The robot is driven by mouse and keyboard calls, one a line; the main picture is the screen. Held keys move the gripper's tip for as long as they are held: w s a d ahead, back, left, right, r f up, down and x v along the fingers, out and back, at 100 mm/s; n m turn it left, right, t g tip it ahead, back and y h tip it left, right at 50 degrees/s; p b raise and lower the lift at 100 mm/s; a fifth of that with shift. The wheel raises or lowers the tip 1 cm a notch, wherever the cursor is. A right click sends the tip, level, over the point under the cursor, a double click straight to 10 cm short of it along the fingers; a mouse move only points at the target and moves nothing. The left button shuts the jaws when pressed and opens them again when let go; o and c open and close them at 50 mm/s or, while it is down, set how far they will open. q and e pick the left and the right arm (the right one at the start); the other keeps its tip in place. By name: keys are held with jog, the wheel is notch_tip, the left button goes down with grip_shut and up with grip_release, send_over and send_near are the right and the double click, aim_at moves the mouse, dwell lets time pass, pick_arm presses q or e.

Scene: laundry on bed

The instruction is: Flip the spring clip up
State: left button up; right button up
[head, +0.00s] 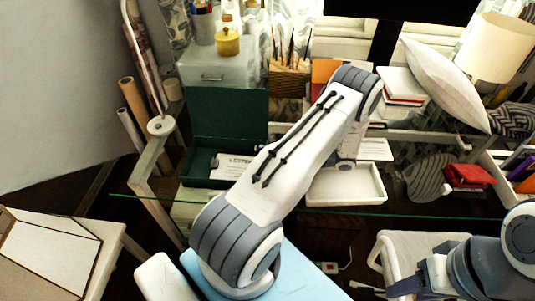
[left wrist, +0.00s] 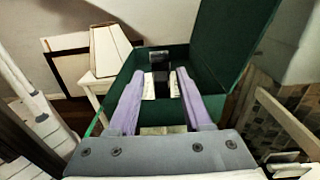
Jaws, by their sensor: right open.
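A dark green box file (head: 226,111) stands open on the glass desk, its lid upright, with white printed paper (head: 232,168) inside. In the left wrist view the box (left wrist: 262,40) lies ahead of my left gripper (left wrist: 160,76), whose two purple-grey fingers are apart and point into it. A black piece, seemingly the spring clip (left wrist: 160,57), shows at the box's far inner wall, between and beyond the fingertips; whether they touch it I cannot tell. My right gripper (head: 418,266) is open and empty at lower right.
A white tray (head: 346,198) and a red item (head: 469,176) lie right of the box. A pencil holder (head: 289,78) and a clear drawer unit (head: 218,70) stand behind it.

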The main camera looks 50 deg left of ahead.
pick_arm(q)
jog(key=b+v, duration=0.3)
jog(key=v, duration=0.6)
jog(key=shift+w+d+f, duration=0.1)
jog(key=shift+w+d, duration=0.35)
jog(key=shift+d, duration=0.1)
